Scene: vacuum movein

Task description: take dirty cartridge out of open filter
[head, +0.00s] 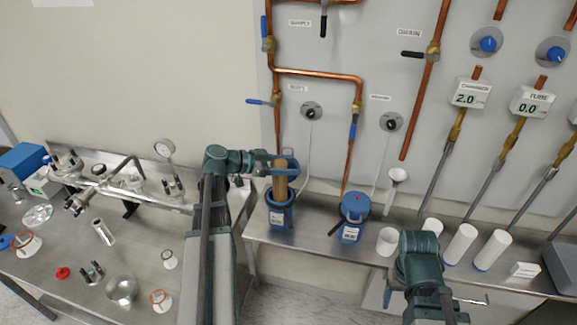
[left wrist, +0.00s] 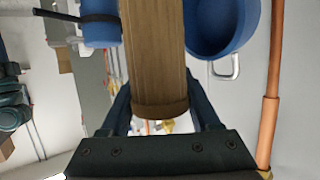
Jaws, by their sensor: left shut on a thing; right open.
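The dirty cartridge (head: 280,181) is a brown upright cylinder in the head view, at the mouth of the open blue filter housing (head: 281,216). Its lower end meets the rim in the picture; I cannot tell how far it sits inside. My left gripper (head: 281,165) is shut on the cartridge's upper part. In the left wrist view the brown cartridge (left wrist: 155,55) runs between the fingers, with a darker band at its end. My right gripper (head: 420,265) is over the bench at right and empty; its fingers are hard to make out.
A second blue filter (head: 353,217), lid on, stands to the right. White cylinders (head: 461,243) and a white cup (head: 388,241) stand further right. Copper pipes (head: 320,73) run up the wall behind.

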